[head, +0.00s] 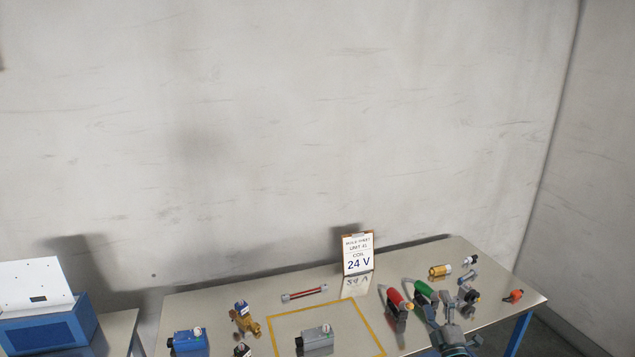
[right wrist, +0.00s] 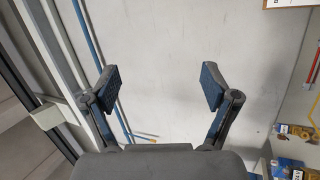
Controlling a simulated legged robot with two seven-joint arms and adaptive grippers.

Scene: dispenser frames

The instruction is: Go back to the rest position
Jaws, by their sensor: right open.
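My right gripper (head: 441,318) is at the front right of the steel table (head: 235,297) in the head view, low in the picture, near the green-capped part. In the right wrist view its two fingers (right wrist: 160,88) stand wide apart with nothing between them. My left gripper is not in view.
A yellow-outlined square (head: 354,308) holds a grey box unit (head: 317,341). A blue unit (head: 188,342), brass valve (head: 243,319), red-capped part (head: 396,300), green-capped part (head: 425,291) and 24 V sign (head: 358,255) stand around it. A blue cabinet (head: 45,332) is at left.

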